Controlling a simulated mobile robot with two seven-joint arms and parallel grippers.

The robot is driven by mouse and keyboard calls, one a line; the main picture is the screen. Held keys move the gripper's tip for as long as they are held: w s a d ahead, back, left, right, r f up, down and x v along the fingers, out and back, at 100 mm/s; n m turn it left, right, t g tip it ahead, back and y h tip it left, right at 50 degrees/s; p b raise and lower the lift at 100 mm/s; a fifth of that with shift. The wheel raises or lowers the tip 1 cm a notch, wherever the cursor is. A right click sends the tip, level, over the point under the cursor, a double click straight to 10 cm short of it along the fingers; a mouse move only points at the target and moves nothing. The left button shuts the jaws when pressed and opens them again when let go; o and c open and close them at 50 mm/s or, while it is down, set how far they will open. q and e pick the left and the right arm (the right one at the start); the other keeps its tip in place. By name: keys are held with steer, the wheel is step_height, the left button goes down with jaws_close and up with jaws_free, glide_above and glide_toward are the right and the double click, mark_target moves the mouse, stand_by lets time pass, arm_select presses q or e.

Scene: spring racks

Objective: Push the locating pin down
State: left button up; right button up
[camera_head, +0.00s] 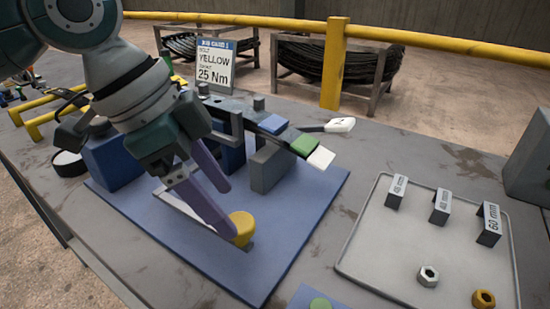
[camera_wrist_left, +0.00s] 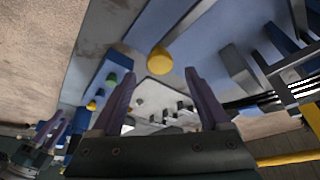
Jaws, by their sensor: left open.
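A yellow round-headed knob (camera_head: 242,223), which looks like the locating pin, stands near the front of the blue mat (camera_head: 305,215). It also shows in the left wrist view (camera_wrist_left: 159,62), ahead of and between the fingertips. My left gripper (camera_head: 228,209) has two purple fingers spread apart with nothing between them. In the head view the lower fingertip overlaps the knob's left side; I cannot tell whether they touch. The fingers also show in the left wrist view (camera_wrist_left: 160,76). How far the pin is pressed in is hard to tell.
A fixture with blue and grey blocks (camera_head: 270,168) and a bar with green and white ends stands behind the knob. A sign (camera_head: 215,64) reads "YELLOW 25 Nm". A grey tray (camera_head: 384,247) at right holds marked blocks and nuts. A yellow rail (camera_head: 430,38) runs behind.

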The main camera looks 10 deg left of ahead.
mark_target(239, 222)
arm_select(q)
steer(key=x, duration=0.4)
jaws_close()
stand_by(0.6)
stand_by(0.9)
